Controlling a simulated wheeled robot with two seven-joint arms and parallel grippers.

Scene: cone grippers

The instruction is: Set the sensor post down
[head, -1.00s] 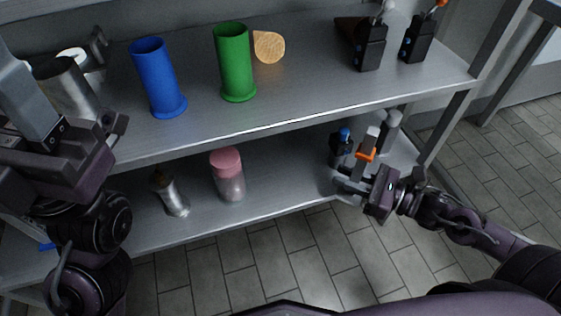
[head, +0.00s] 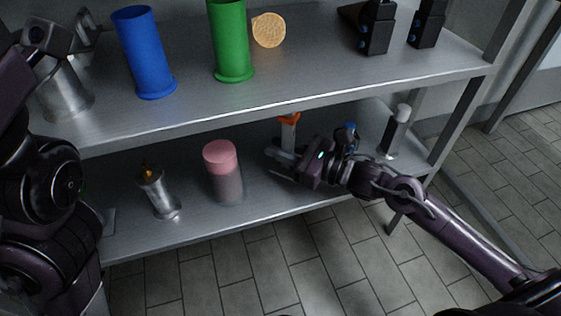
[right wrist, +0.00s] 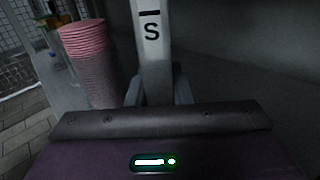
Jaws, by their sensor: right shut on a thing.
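The sensor post (head: 288,135) is a light grey upright bar with an orange band near its top, over the lower shelf in the head view. In the right wrist view the post (right wrist: 152,50) carries a black letter S and stands between the fingers. My right gripper (head: 284,160) is shut on it. The gripper hides the post's lower end, so I cannot tell whether it touches the shelf. My left arm is at the left edge; its gripper (head: 45,38) shows only partly, and its jaws are unclear.
The upper shelf edge (head: 300,105) runs above my right gripper. Blue (head: 145,55) and green (head: 231,45) cylinders stand there.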

